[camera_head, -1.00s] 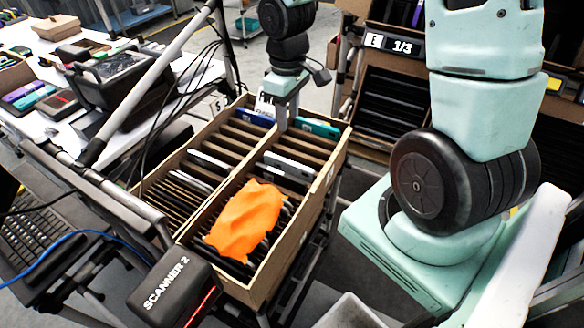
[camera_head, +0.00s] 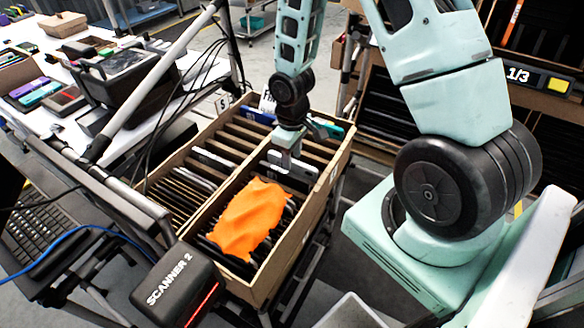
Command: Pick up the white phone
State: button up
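A carton (camera_head: 320,222) with dividers holds several phones standing in its slots. A white or silver phone (camera_head: 303,170) stands in the right-hand column, just behind an orange cloth. Another pale phone (camera_head: 212,158) stands in the left-hand column. My gripper (camera_head: 285,163) points down into the right-hand column, at the left end of the first phone. It partly hides that phone, and I cannot tell whether it touches it. The fingers are too small and covered to show whether they are open or shut.
The orange cloth (camera_head: 248,218) lies over dark phones in the carton's near part. A blue phone (camera_head: 258,115) and a teal phone (camera_head: 334,130) stand at the far end. A scanner (camera_head: 178,284) sits at the near left corner. A metal pole rises at left.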

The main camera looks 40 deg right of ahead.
jog(key=shift+f, duration=0.4)
grip_shut()
jog(key=shift+r, duration=0.1)
